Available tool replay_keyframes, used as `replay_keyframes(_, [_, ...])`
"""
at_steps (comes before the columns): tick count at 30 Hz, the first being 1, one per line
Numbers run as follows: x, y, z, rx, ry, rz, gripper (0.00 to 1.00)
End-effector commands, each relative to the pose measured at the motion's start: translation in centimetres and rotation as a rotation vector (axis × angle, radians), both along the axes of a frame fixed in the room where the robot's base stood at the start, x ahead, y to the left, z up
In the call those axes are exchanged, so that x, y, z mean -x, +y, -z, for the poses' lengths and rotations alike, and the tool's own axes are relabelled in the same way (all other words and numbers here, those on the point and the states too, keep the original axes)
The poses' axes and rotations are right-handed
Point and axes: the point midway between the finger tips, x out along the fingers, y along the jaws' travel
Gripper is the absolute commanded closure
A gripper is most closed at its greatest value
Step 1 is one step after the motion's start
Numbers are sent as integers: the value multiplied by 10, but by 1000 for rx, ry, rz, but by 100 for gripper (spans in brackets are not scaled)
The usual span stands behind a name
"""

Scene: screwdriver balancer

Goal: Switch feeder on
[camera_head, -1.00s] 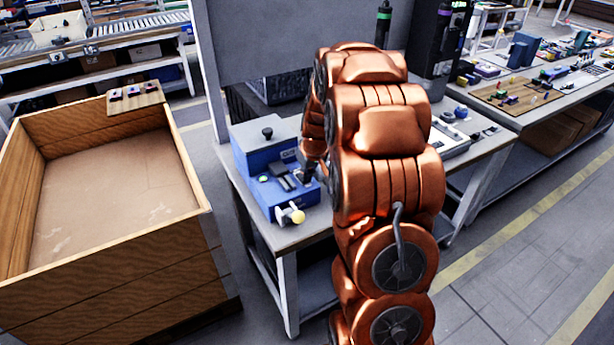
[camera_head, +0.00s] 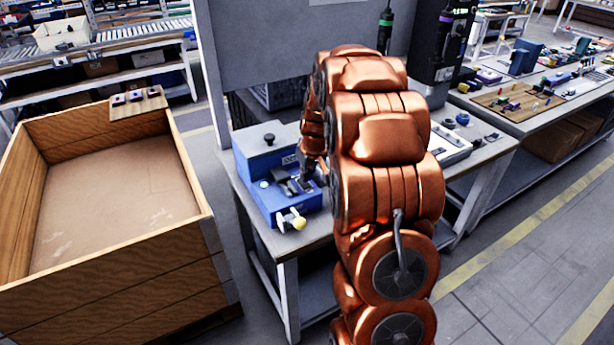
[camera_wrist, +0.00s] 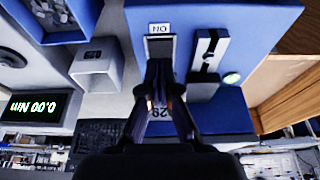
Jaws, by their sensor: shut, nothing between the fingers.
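The feeder is a blue box (camera_head: 262,150) on the bench, left of my arm in the head view. In the wrist view its blue panel (camera_wrist: 255,22) carries an upside-down "ON" label (camera_wrist: 160,28) above a switch recess (camera_wrist: 160,46). Beside it is a slotted slider (camera_wrist: 207,50) and a round pale-green indicator (camera_wrist: 232,78). My gripper (camera_wrist: 160,72) is shut and empty, with its fingertips at the lower edge of the switch recess. The fingers hide part of the switch, so contact and its position cannot be told. My gripper (camera_head: 304,184) is partly hidden in the head view.
A wooden crate (camera_head: 110,262) stands to the left. A digital torque display (camera_wrist: 35,107) and a grey square holder (camera_wrist: 97,62) lie left of the fingers in the wrist view.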

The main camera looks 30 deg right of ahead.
Motion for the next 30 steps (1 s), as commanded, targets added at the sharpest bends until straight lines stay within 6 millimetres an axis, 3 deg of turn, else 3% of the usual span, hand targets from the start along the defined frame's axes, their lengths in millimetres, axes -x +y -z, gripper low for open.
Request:
replay_keyframes(6, [2,3,-36,1,-3,-4,100])
replay_keyframes(18, [32,4,-90,2,-6,-2,100])
replay_keyframes(24, [43,5,-111,1,-3,-2,100])
replay_keyframes(30, [48,5,-120,1,-2,-2,100])
